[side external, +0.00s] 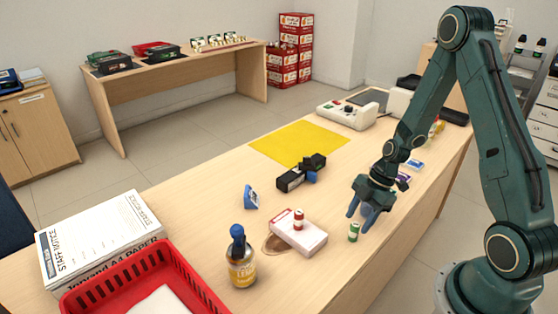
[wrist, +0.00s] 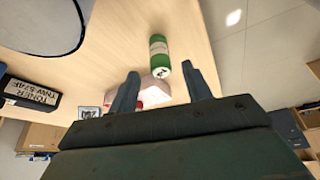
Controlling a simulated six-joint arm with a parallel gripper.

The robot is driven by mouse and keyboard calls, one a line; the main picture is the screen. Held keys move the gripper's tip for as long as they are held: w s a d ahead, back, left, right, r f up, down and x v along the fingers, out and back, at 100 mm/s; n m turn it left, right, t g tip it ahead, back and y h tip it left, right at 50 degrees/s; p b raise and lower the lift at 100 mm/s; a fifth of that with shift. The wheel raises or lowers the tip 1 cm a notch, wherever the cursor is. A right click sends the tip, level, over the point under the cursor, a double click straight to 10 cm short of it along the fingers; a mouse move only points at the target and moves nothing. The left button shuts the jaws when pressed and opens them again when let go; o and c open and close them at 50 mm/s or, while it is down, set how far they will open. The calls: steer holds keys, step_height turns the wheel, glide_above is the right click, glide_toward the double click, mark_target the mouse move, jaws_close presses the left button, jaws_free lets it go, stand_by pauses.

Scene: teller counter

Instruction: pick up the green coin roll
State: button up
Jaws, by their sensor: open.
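My gripper (side external: 360,213) is open and empty, above the counter and just beside the roll in the side view. In the wrist view my two fingers (wrist: 162,80) are spread apart, and the roll is not touched by either as far as I can tell.
A bottle (side external: 242,262), a red basket (side external: 90,297) and a paper stack (side external: 100,240) stand nearer the front left. A black device (side external: 291,180) and yellow mat (side external: 300,143) lie farther back.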

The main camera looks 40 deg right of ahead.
mark_target(356, 224)
steer(key=shift+x, duration=2.35)
steer(key=shift+s, duration=0.1)
jaws_close()
steer(key=shift+r, duration=0.1)
step_height(356, 224, up, 20)
